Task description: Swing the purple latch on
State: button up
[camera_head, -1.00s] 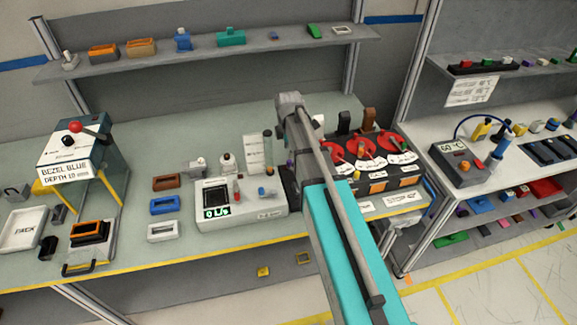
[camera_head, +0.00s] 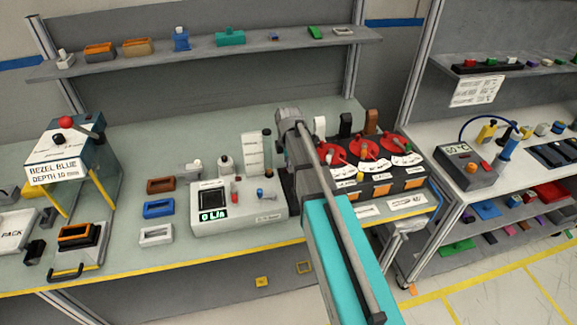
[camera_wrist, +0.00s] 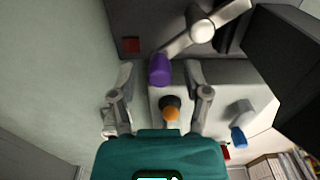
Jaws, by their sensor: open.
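The purple latch tip (camera_wrist: 160,70) shows in the wrist view as a rounded purple cap on the end of a grey lever (camera_wrist: 178,45). The lever runs up and right to a round pivot (camera_wrist: 201,31). My gripper (camera_wrist: 160,78) is open, with one finger left of the purple cap and the other right of it. A gap shows on the left; the right finger is close to the cap, and I cannot tell whether it touches. In the head view my arm hides the latch and the gripper's fingers.
An orange knob (camera_wrist: 171,112) stands just below the purple cap in the wrist view, between the fingers. A blue knob (camera_wrist: 238,137) is further right. In the head view a white test box (camera_head: 238,212) is left of my arm, and red dials (camera_head: 368,147) are right of it.

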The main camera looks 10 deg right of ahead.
dwell(0.3)
grip_shut()
jog(key=shift+d+m, duration=0.1)
jog(key=shift+m, duration=0.2)
jog(key=m, duration=0.1)
jog(key=d+m, duration=0.1)
jog(key=m, duration=0.1)
jog(key=shift+w, duration=0.4)
jog(key=shift+w+d+m, duration=0.1)
jog(key=shift+d+m, duration=0.3)
jog(key=shift+m, duration=0.55)
jog(key=shift+d+m, duration=0.35)
jog(key=shift+m, duration=0.6)
